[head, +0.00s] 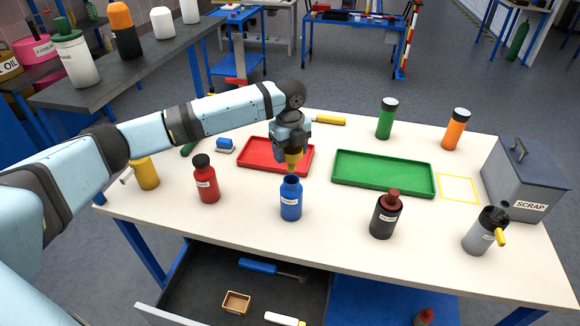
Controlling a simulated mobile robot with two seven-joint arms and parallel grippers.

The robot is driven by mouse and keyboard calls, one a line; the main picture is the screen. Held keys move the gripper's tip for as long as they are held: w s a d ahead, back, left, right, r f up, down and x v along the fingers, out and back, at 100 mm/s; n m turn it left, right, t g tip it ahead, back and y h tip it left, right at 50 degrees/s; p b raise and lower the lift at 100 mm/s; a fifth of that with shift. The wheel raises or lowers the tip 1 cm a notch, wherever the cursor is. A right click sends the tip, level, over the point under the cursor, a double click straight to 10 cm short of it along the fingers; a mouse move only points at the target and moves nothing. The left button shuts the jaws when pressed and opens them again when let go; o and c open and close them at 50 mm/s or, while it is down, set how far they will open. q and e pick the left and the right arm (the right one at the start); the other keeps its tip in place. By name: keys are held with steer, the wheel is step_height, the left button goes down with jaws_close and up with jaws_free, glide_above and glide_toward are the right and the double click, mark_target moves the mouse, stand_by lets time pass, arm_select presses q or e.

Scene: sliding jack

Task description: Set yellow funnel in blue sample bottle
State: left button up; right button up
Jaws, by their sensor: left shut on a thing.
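The blue sample bottle (291,200) stands upright near the front middle of the white table, with a pale label. My left gripper (292,150) reaches in from the left and points down over the bottle. It is shut on the yellow funnel (293,164), which points down with its narrow end at or just above the bottle's mouth. I cannot tell whether the tip is inside the neck. The gripper hides the funnel's upper part. My right gripper is not in view.
A red tray (256,155) lies behind the bottle and a green tray (383,174) to its right. A red bottle (206,184) stands to the left, a black bottle (385,220) to the right. An open drawer (190,284) juts out below the table's front edge.

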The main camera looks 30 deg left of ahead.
mark_target(290, 168)
arm_select(q)
step_height(290, 168, down, 5)
steer(key=shift+f, duration=0.35)
steer(key=shift+f, duration=0.2)
steer(key=o, duration=0.9)
